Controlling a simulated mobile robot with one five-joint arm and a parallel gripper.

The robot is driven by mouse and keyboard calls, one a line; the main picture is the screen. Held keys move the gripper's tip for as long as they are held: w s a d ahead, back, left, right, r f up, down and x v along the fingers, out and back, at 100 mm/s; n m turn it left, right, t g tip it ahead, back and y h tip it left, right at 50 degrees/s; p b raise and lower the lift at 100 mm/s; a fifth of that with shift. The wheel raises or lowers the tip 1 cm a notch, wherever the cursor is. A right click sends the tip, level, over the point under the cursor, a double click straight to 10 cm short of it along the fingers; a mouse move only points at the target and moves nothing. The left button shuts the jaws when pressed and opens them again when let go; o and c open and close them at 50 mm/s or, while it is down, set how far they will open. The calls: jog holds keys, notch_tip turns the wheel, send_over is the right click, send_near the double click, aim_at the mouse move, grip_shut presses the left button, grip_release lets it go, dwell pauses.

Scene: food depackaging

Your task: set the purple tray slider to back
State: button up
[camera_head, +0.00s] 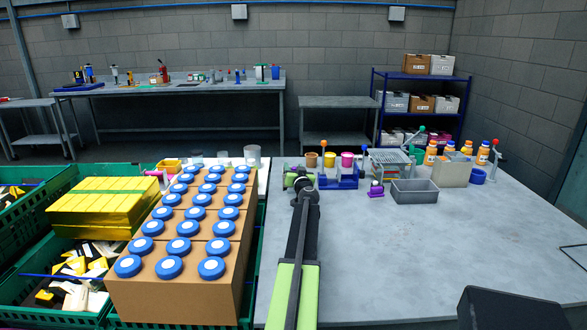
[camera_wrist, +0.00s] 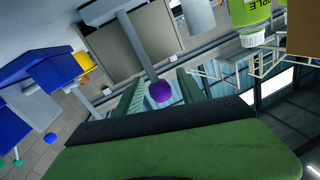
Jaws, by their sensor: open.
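In the wrist view, a round purple knob (camera_wrist: 160,92) sits at the end of a grey rod (camera_wrist: 138,45), which runs down from a grey tray-like part (camera_wrist: 105,10). My gripper (camera_wrist: 160,80) is open, with one teal finger on each side of the knob; I see no finger closed on it, and depth is hard to judge. In the head view, my gripper (camera_head: 300,180) is small, low over the table's far left part. A small purple piece (camera_head: 376,188) stands right of it on the table; I cannot tell whether it is the same knob.
Blue-lidded jars (camera_head: 184,246) in a brown carton are close on the left. The front right of the table (camera_head: 450,255) is clear.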

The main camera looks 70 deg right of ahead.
jog(key=shift+w+d, duration=0.4)
jog(key=shift+d, duration=0.2)
grip_shut()
jog(key=shift+s, duration=0.1)
dwell(1.0)
